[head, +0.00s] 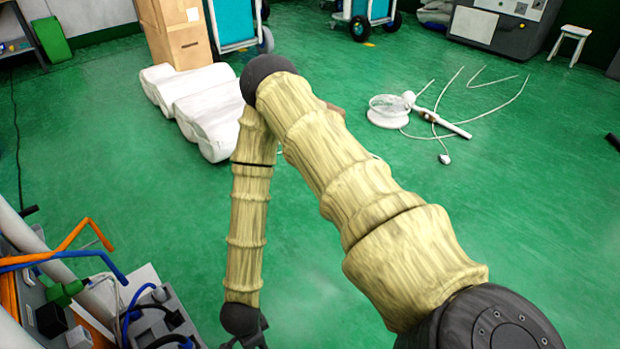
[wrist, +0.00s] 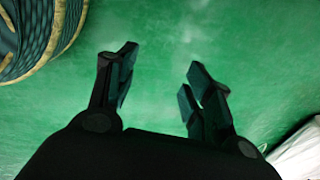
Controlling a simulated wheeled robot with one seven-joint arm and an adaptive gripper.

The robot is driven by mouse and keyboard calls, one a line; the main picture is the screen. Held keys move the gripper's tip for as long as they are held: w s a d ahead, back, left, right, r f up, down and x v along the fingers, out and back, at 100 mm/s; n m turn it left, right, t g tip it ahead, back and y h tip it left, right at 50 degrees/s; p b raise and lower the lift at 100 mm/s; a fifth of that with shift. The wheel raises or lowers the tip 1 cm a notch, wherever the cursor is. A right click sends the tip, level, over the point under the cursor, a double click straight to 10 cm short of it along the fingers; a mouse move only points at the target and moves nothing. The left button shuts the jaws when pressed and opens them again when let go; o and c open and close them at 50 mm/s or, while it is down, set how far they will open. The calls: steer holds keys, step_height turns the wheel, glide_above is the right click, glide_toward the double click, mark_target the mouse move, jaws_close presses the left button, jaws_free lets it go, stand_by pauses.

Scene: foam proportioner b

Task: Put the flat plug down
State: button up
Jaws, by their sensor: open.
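My gripper (wrist: 160,68) is open in the wrist view, with its two dark fingers apart and only bare green floor showing between them. In the head view my gripper (head: 246,338) is at the bottom edge, mostly cut off, its fingers not clearly visible. I cannot make out a flat plug in or beside the gripper in either view. A small white piece (head: 444,158) lies on the floor by a white cable at the right; I cannot tell whether it is a plug.
At lower left stands a cluttered unit (head: 150,285) with cables and orange and blue tubes, close to my gripper. White padded blocks (head: 200,105) and a cardboard box (head: 178,35) stand behind. A white fan-like object (head: 388,110) lies far right.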

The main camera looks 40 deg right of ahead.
steer(key=s+d+n, duration=0.4)
steer(key=s+n, duration=0.2)
steer(key=n, duration=0.4)
steer(key=s+d+n+g, duration=0.1)
steer(key=s+d+n, duration=0.4)
steer(key=s+n, duration=0.2)
steer(key=n, duration=0.2)
steer(key=shift+r+n+y, duration=0.2)
steer(key=shift+n+y, duration=0.1)
steer(key=shift+n, duration=0.1)
